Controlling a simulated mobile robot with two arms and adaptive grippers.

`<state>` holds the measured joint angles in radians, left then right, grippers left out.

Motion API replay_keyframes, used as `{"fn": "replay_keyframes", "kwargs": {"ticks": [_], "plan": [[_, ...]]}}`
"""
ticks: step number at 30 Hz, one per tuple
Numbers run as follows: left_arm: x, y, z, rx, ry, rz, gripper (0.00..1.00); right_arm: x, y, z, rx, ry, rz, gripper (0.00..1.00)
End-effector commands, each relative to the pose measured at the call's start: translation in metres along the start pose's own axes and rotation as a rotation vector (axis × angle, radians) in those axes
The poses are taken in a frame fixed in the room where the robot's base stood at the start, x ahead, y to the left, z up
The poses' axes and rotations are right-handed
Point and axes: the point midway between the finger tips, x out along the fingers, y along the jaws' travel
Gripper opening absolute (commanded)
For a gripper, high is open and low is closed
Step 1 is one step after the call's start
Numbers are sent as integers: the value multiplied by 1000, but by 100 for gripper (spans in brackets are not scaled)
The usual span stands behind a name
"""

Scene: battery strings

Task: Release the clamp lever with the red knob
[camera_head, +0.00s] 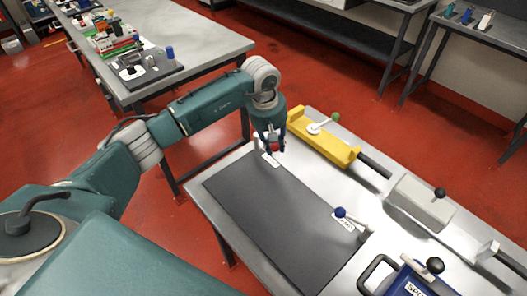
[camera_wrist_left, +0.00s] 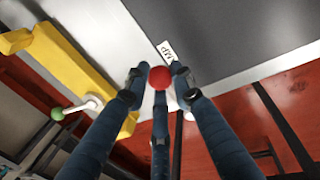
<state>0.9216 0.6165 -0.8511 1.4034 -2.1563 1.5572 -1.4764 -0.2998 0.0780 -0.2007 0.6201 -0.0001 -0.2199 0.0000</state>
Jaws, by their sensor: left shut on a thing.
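The red knob (camera_head: 275,147) of a clamp lever is at the far left corner of the dark mat (camera_head: 285,215) on the metal table. It also shows in the left wrist view (camera_wrist_left: 159,77), between my fingers. My left gripper (camera_head: 272,140) reaches down from above and its fingers are closed around the red knob. The lever under the knob is mostly hidden by the fingers. A white label (camera_head: 270,159) lies beside it on the mat's edge. My right gripper is not in view.
A blue-knobbed clamp (camera_head: 341,212) stands at the mat's right corner. A yellow fixture (camera_head: 323,138) with a green-knobbed lever (camera_head: 335,117) lies close behind my left gripper. A grey block (camera_head: 420,204) and a blue case (camera_head: 418,285) are further right. The mat is clear.

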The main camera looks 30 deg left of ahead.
Motion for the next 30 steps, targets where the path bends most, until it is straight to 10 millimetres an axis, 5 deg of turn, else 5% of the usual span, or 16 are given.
{"fn": "replay_keyframes", "kwargs": {"ticks": [12, 30], "plan": [[8, 39, -6, -381, 83, 9, 0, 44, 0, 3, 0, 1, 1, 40], [12, 71, -33, -893, 181, 8, 0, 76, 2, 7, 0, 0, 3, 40]]}}
